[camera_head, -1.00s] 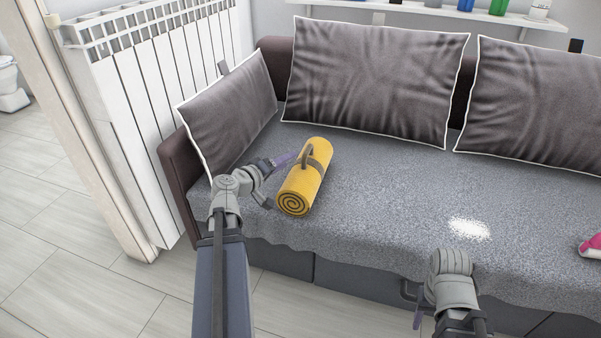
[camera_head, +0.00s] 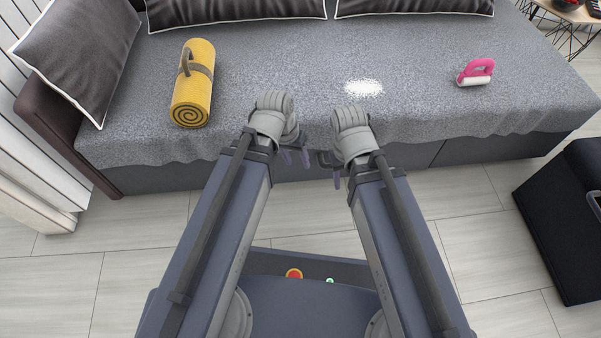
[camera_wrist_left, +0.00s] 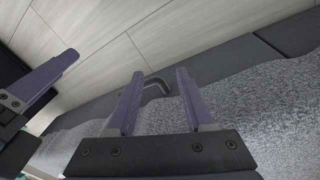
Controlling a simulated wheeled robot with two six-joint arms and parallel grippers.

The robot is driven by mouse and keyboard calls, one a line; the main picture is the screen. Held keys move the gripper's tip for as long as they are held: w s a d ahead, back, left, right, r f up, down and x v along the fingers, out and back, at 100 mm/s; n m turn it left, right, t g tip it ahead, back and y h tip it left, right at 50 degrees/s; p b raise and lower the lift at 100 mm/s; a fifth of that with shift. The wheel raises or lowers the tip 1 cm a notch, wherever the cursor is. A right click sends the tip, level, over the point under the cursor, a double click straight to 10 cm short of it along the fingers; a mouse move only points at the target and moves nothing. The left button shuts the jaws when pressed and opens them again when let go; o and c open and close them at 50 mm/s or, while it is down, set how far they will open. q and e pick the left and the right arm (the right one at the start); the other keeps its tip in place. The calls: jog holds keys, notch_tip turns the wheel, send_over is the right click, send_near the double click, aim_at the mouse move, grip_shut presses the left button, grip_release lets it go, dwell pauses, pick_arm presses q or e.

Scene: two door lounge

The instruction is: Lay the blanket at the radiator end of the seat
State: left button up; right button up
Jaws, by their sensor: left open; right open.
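The yellow rolled blanket (camera_head: 196,92) with a dark strap and handle lies on the grey seat (camera_head: 290,62), near its left end by the radiator (camera_head: 14,72). My left gripper (camera_head: 294,157) is in front of the seat's front edge, to the right of the blanket and apart from it. In the left wrist view its two purple fingers (camera_wrist_left: 157,100) are spread with nothing between them. My right gripper (camera_head: 331,168) is beside it, also at the seat front and empty; its fingers are small and partly hidden in the head view.
A grey cushion (camera_head: 80,52) leans at the left armrest, with more along the back. A white patch (camera_head: 363,88) and a pink-handled roller (camera_head: 477,72) are on the seat. A black box (camera_head: 566,222) stands on the floor at right. A dark handle (camera_wrist_left: 157,84) is at the seat front.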

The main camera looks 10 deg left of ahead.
pick_arm(q)
jog(key=s+y, duration=0.1)
jog(key=s+d+m+y, duration=0.1)
jog(key=s, duration=0.1)
jog(key=s+g+y, duration=0.1)
jog(key=shift+s+d+f+m, duration=0.1)
jog(key=shift+s+d+m, duration=0.1)
jog(key=shift+d+m, duration=0.15)
dwell(1.2)
